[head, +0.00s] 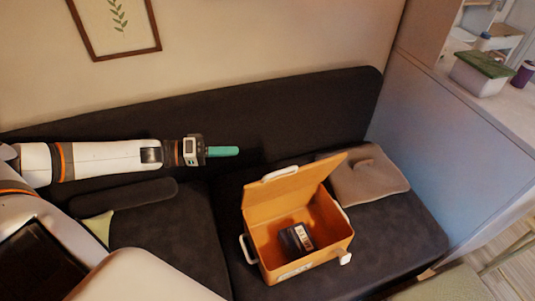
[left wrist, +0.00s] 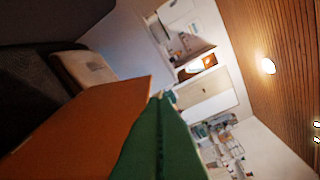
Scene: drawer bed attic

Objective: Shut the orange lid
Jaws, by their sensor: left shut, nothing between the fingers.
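An orange box (head: 314,255) stands on the dark sofa seat in the head view. A black item with a pale label (head: 297,238) lies inside the box. My left gripper (head: 238,151), with green fingers, is shut and empty. It is in front of the sofa back, to the left of and above the lid in the picture. In the left wrist view the green fingers (left wrist: 161,100) are together, and the orange lid (left wrist: 85,125) fills the lower left. My right gripper is not in view.
A grey-brown cushion (head: 362,177) lies just right of the box. A pale partition (head: 435,150) bounds the sofa's right end. A counter beyond holds a green-lidded container (head: 482,72) and a purple cup (head: 523,74). The seat left of the box is mostly clear.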

